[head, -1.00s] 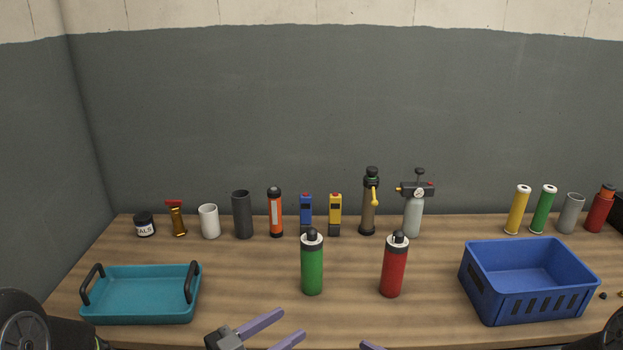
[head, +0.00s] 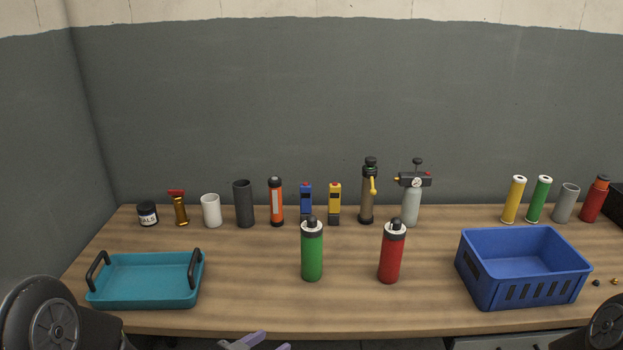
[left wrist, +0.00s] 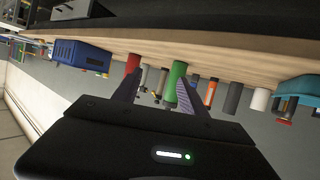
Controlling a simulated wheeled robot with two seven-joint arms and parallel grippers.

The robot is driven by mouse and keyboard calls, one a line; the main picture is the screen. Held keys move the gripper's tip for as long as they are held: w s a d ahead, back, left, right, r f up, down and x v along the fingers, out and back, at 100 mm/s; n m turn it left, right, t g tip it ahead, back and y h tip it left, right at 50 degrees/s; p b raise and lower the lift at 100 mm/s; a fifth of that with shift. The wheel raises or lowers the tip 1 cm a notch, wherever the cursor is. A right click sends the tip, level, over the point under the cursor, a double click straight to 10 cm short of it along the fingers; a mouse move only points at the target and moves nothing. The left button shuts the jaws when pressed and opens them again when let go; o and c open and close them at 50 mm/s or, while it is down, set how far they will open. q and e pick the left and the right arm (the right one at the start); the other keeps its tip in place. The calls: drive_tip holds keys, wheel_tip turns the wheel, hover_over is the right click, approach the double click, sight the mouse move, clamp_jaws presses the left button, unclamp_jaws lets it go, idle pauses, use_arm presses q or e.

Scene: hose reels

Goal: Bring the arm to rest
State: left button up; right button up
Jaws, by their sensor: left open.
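My left gripper (head: 262,344) shows at the bottom edge of the head view, below the table's front edge, with only its purple fingertips in sight. In the left wrist view its two fingers (left wrist: 158,92) are apart with nothing held between them. That view is turned upside down, and the green bottle (left wrist: 175,84) appears beyond the fingers, apart from them. On the table, the green bottle (head: 312,255) and the red bottle (head: 390,256) stand upright near the middle. My right gripper is out of view.
The wooden table (head: 250,300) carries a teal tray (head: 145,300) at left and a blue crate (head: 530,290) at right. Several bottles, cups and tools stand along the back. Small dark and brass pieces lie right of the crate. The front middle of the table is clear.

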use_arm(q)
drive_tip(key=s+a+f+n+g+y, duration=0.1)
drive_tip(key=s+f+n+g+y, duration=0.15)
drive_tip(key=s+f, duration=0.45)
drive_tip(key=s+a+f+n+g+y, duration=0.1)
drive_tip(key=s+f+n+g, duration=0.15)
drive_tip(key=f, duration=0.85)
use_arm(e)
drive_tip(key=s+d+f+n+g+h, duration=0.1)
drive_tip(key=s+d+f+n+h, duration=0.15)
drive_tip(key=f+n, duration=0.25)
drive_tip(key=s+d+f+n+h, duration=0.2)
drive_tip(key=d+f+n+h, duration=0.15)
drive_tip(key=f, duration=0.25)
use_arm(q)
drive_tip(key=s+d+f+n+g, duration=0.3)
drive_tip(key=s+f, duration=0.6)
drive_tip(key=s, duration=0.6)
drive_tip(key=g, duration=0.2)
drive_tip(key=shift+d+f+g+b, duration=0.15)
drive_tip(key=shift+d+g+b, duration=0.15)
drive_tip(key=shift+g+b, duration=0.1)
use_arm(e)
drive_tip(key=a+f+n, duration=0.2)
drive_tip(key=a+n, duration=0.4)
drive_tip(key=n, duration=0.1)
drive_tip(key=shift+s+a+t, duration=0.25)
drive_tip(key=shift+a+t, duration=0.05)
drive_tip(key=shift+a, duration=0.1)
